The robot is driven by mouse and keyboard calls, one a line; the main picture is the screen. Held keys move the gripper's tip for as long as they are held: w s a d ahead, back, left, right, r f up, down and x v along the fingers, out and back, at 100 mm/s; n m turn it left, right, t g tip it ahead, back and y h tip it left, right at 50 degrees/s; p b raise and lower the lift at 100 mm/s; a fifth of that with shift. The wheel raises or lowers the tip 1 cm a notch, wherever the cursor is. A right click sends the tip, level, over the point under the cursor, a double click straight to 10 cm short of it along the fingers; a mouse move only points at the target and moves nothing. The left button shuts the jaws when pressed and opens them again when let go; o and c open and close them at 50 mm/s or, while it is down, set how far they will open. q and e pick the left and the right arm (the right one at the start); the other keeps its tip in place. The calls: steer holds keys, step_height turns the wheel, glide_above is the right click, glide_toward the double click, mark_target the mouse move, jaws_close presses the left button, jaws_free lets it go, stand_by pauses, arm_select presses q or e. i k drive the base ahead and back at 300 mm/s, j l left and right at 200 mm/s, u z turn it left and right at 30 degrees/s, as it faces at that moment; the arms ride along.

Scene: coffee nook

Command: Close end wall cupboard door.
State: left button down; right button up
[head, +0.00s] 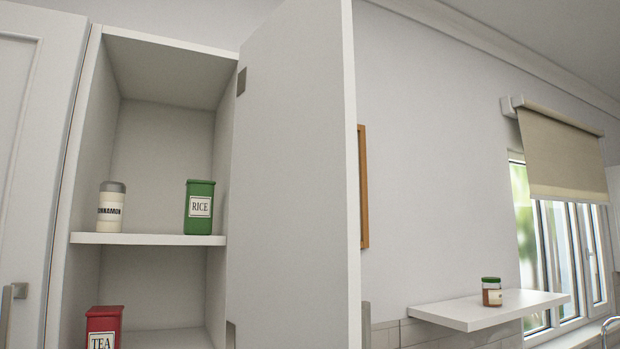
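The cupboard door (290,180) stands wide open. It is a plain white panel hinged on the right side of the cupboard (160,140) and swung out toward me, with a dark hinge plate near its top. The open cupboard shows a shelf (150,239) with a cinnamon jar (110,208) on the left and a green rice tin (199,207) on the right. A red tea tin (103,328) stands lower down at the left, cut off by the frame's bottom. Neither of my grippers is in view.
Another closed white door (25,150) with a metal handle (12,300) is at the left. Right of the open door, a small wall shelf (480,309) holds a green-lidded jar (491,291). A window (560,250) with a beige blind (560,155) is at the far right.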

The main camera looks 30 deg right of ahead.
mark_target(293, 277)
steer(key=l+u, duration=0.15)
steer(key=l, duration=0.4)
steer(key=l+u, duration=0.2)
steer(key=l, duration=0.35)
steer(key=k+l+u, duration=0.15)
steer(key=l, duration=0.35)
steer(key=l+u, duration=0.2)
steer(key=l, duration=0.35)
steer(key=k+u, duration=0.2)
steer(key=k, duration=0.85)
